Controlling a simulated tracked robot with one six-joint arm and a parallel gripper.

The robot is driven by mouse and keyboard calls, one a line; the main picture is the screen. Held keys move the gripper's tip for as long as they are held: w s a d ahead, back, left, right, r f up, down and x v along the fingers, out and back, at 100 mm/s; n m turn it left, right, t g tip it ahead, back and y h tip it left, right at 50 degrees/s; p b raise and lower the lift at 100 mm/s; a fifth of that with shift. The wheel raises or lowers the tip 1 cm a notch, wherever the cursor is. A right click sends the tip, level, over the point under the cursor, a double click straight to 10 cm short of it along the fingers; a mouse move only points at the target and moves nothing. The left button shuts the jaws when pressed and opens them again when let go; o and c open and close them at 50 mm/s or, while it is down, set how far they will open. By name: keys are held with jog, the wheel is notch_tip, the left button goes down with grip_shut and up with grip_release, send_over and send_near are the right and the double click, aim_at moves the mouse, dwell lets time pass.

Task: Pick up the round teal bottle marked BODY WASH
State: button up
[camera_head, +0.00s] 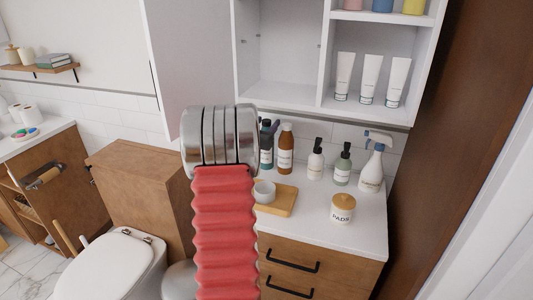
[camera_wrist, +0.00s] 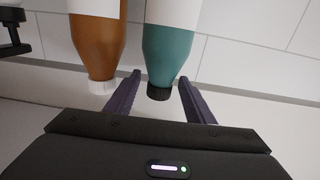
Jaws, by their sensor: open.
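The round teal bottle (camera_wrist: 169,55) has a dark cap and a white label. In the wrist view it appears cap-down, with its cap and shoulder between the two open fingers of my gripper (camera_wrist: 160,77). A gap shows on each side of the cap, and the fingers do not appear closed on it. In the head view the teal bottle (camera_head: 266,156) stands at the back of the white counter, partly hidden by my arm. Its label text is too small to read. My gripper is mostly hidden behind my arm in the head view.
An amber bottle (camera_wrist: 97,45) with a white cap stands close beside the teal one, just outside one finger. A pump bottle (camera_head: 316,160), a greenish pump bottle (camera_head: 343,166), a spray bottle (camera_head: 373,168) and a PADS jar (camera_head: 342,209) share the counter. An open cabinet (camera_head: 277,98) hangs above.

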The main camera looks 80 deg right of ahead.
grip_shut()
dwell(0.7)
jog(key=shift+r, duration=0.1)
